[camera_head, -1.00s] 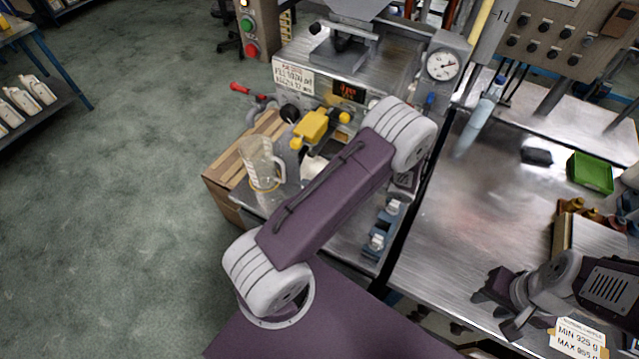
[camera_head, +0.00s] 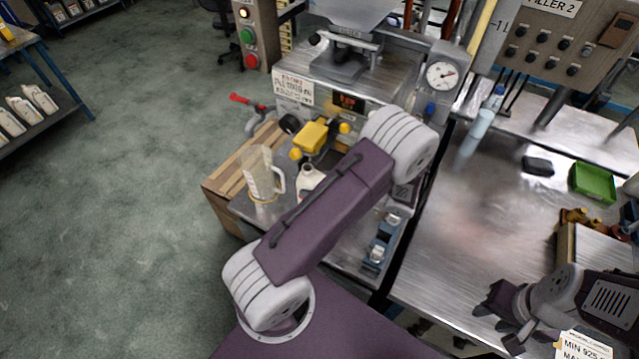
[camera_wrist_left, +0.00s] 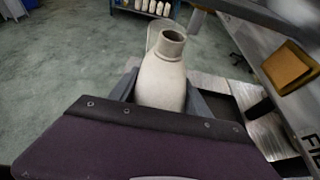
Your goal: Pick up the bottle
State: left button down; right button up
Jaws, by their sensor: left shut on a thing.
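The bottle is white with a round open neck and stands upright under the filler; its top shows beside my left arm in the head view (camera_head: 310,180). In the left wrist view the bottle (camera_wrist_left: 162,82) is between the two dark fingers of my left gripper (camera_wrist_left: 163,95), which is shut on it. The bottle's lower part is hidden by the gripper body. My left forearm hides the left gripper in the head view. My right gripper (camera_head: 503,318) is over the steel bench at lower right, with its fingers apart and nothing seen between them.
A clear jug (camera_head: 262,178) stands left of the bottle, near the wooden block. The yellow-handled filler nozzle (camera_head: 312,137) is close behind the bottle. A green bin (camera_head: 592,183) is on the right bench. More white bottles (camera_head: 38,98) are on the left shelf.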

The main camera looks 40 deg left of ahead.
pick_arm(q)
jog(key=s+d, duration=0.1)
jog(key=s, duration=1.5)
jog(key=shift+d+p, duration=0.3)
jog(key=shift+d, duration=0.1)
jog(key=shift+s, duration=0.1)
